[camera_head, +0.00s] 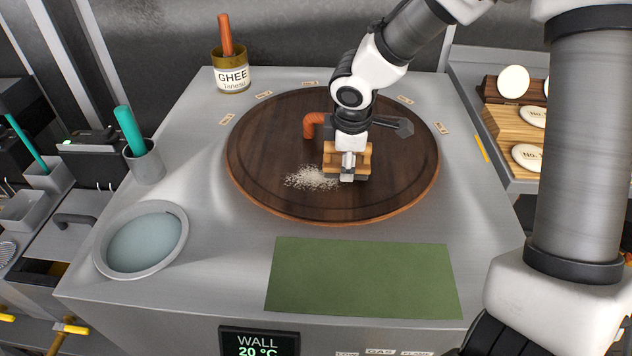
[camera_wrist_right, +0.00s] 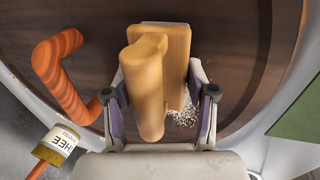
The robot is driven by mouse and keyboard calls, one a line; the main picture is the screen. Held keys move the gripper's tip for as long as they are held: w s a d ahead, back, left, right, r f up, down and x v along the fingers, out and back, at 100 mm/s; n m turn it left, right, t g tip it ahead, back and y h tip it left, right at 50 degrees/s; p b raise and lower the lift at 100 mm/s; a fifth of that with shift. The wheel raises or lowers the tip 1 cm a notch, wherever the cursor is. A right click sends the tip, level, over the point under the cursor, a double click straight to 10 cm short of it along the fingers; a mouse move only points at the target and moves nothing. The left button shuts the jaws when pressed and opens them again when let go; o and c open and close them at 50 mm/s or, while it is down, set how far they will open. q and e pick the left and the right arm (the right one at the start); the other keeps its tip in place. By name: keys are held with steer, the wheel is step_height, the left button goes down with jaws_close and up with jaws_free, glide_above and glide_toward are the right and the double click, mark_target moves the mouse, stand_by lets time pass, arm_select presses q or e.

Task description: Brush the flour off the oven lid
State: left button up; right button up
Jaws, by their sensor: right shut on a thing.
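The oven lid (camera_head: 262,142) is a dark round wooden disc on the steel counter, with an orange bent handle (camera_head: 312,122). A pile of white flour (camera_head: 310,178) lies on the lid, front and left of centre. My right gripper (camera_head: 348,165) is shut on a wooden brush (camera_head: 331,160) over the lid, just right of the flour. In the right wrist view the brush (camera_wrist_right: 150,85) stands between the fingers, with flour (camera_wrist_right: 184,116) partly hidden behind it. I cannot tell whether the brush touches the lid. My left gripper is not in view.
A ghee pot (camera_head: 231,72) with an orange-handled tool stands behind left. A bowl of pale liquid (camera_head: 146,240) and a grey cup (camera_head: 145,165) with a teal-handled tool are at left. A green mat (camera_head: 360,280) lies in front. A board with pale discs (camera_head: 513,125) is at right.

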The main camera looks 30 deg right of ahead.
mark_target(329, 153)
steer(key=shift+s+d+f, duration=0.1)
steer(key=shift+s+d, duration=0.2)
steer(key=shift+d, duration=0.05)
steer(key=shift+s+d, duration=0.15)
steer(key=shift+d, duration=0.05)
steer(key=shift+b, duration=0.35)
steer(key=shift+a+r+p, duration=0.25)
steer(key=shift+p, duration=0.2)
steer(key=w+a+p, duration=0.2)
steer(key=a, duration=0.1)
steer(key=shift+w+r+p, duration=0.1)
steer(key=shift+w+p, duration=0.2)
steer(key=shift+p, duration=0.1)
steer(key=shift+w+a, duration=0.25)
steer(key=shift+a, duration=0.05)
steer(key=shift+f, duration=0.2)
steer(key=shift+f, duration=0.1)
